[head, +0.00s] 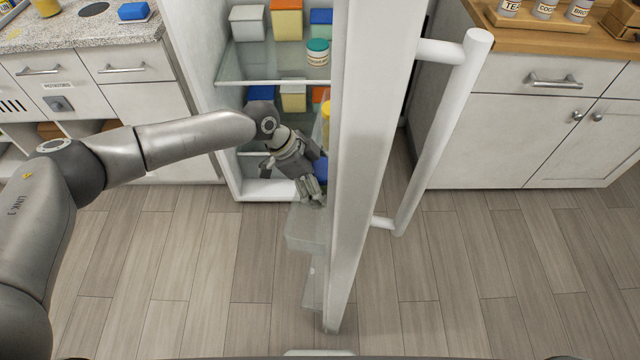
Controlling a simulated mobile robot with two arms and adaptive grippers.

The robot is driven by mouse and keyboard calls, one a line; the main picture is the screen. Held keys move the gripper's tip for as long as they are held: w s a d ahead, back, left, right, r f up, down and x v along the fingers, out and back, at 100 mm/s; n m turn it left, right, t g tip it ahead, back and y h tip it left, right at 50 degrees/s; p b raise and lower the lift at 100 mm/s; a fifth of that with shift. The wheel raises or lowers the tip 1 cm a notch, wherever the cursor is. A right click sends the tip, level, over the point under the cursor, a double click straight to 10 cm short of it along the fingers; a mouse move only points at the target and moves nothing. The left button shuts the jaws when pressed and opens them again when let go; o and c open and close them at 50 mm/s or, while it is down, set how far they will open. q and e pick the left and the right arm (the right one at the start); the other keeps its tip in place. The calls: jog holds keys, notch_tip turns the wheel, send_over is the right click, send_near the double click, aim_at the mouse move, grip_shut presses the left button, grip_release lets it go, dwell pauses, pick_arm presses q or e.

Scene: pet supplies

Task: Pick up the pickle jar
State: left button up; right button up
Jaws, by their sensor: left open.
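A small white jar with a teal lid (317,52) stands on the upper glass shelf inside the open fridge. Its label is too small to read, so I cannot tell whether it is the pickle jar. My left gripper (313,192) is open, low in the fridge opening beside the inner side of the door. It points down and to the right. A blue item (321,170) shows right behind its fingers, partly hidden. A yellow item (326,122) is partly hidden by the door edge. My right gripper is out of view.
The open fridge door (370,150) stands toward me with its long handle (440,140) on the right. Clear door bins (305,230) are below the gripper. Coloured boxes (287,20) fill the shelves. Counters stand left (75,30) and right (560,50). The wooden floor is clear.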

pick_arm(q)
jog(key=c, duration=1.4)
jog(key=shift+r, duration=0.1)
jog(key=shift+c, duration=0.2)
jog(key=shift+a+r, duration=0.1)
